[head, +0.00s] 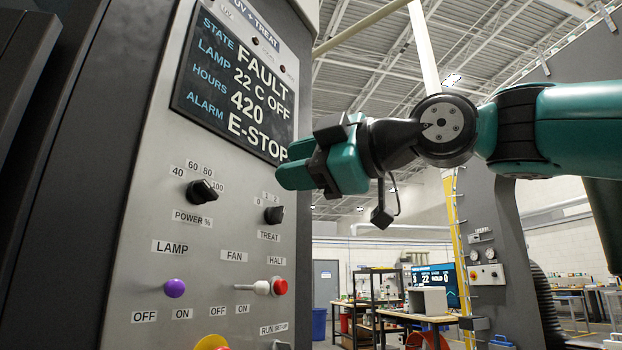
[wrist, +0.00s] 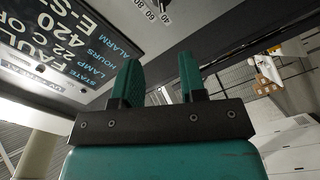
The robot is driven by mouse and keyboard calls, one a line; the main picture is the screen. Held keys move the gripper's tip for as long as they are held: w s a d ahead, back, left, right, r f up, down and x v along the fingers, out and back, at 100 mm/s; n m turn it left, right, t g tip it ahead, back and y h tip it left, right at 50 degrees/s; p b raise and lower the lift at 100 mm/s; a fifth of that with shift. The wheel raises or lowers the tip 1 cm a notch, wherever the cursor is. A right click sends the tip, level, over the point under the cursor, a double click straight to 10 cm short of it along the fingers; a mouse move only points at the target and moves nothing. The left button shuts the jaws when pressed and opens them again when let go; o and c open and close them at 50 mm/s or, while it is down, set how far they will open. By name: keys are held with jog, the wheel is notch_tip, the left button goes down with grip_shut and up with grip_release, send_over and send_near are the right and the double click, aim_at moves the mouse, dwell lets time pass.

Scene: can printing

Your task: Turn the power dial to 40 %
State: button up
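The power dial (head: 203,191) is a black knob on the grey panel in the head view, with 40, 60, 80 and 100 marked around it and POWER % below. Its grip bar is slanted and seems to lie toward the 100 side; its exact setting is hard to read. In the wrist view part of the scale (wrist: 154,13) shows at the top edge, with the knob mostly cut off. My gripper (wrist: 160,60) has its two teal fingers apart with nothing between them. In the head view it hangs right of the dial and above the treat dial, apart from the power dial.
The treat dial (head: 274,214) is right of the power dial. Below are a purple lamp knob (head: 174,288), a white fan lever (head: 253,287) and a red halt button (head: 280,287). The screen (head: 236,85) above reads FAULT and E-STOP. Space before the panel is clear.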

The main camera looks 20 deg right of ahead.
jog(key=shift+f+b+v, duration=0.2)
jog(key=shift+b+v, duration=0.5)
jog(key=shift+v, duration=0.2)
notch_tip(320, 180, down, 22)
jog(key=m+g+h+p, duration=0.5)
jog(key=m+g+p, duration=0.2)
jog(key=m, duration=0.2)
jog(key=s+d+f+m+g+h+p, duration=0.3)
jog(key=s+f+g, duration=0.3)
jog(key=s+f, duration=0.8)
jog(key=shift+f+m, duration=0.75)
jog(key=shift+m, duration=0.15)
jog(key=shift+a, duration=0.1)
